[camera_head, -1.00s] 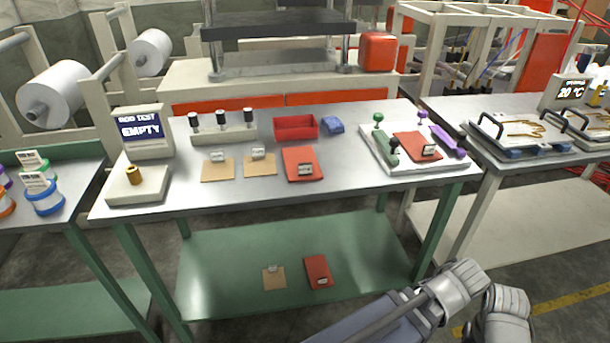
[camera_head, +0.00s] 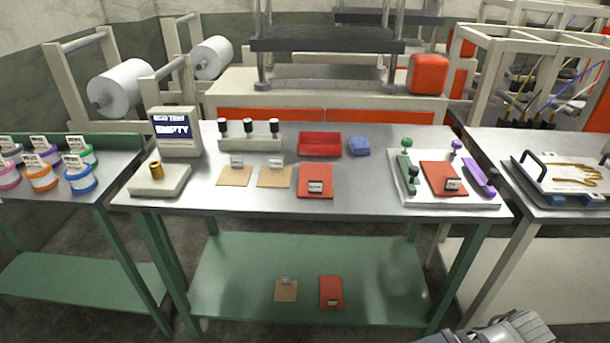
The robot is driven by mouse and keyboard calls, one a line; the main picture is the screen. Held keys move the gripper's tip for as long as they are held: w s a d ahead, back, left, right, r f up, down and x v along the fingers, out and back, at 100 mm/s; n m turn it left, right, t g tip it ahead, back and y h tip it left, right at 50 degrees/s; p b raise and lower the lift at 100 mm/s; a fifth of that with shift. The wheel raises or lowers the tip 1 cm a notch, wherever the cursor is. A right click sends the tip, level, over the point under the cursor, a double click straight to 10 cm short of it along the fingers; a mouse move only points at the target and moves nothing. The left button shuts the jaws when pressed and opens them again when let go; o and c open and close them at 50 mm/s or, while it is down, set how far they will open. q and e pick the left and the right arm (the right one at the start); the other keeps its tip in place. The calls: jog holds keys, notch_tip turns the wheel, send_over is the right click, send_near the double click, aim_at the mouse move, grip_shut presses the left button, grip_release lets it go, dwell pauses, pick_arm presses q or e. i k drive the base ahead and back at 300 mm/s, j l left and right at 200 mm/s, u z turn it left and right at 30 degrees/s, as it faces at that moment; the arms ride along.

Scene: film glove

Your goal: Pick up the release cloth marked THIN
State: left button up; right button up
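Several flat sheets with small white tags lie on the middle metal table (camera_head: 230,203). Two are tan, a left tan sheet (camera_head: 233,180) and a right tan sheet (camera_head: 274,181). A red sheet (camera_head: 313,175) lies to their right. Another red sheet (camera_head: 436,172) lies on a white tray (camera_head: 425,200). A tan sheet (camera_head: 285,294) and a red sheet (camera_head: 330,286) lie on the green lower shelf (camera_head: 240,260). The tag words are too small to read, so I cannot tell which is marked THIN. Neither gripper shows; only part of my arm is at bottom right.
A tester reading EMPTY (camera_head: 176,130), a block with black-topped pegs (camera_head: 235,144), a red bin (camera_head: 320,145) and a blue lump (camera_head: 359,146) stand behind the sheets. Spools (camera_head: 42,178) are on the left table. The tabletop between red sheet and tray is clear.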

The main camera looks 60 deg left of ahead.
aim_at(274, 175)
jog(key=i+l+u, duration=0.3)
jog(key=u, duration=1.65)
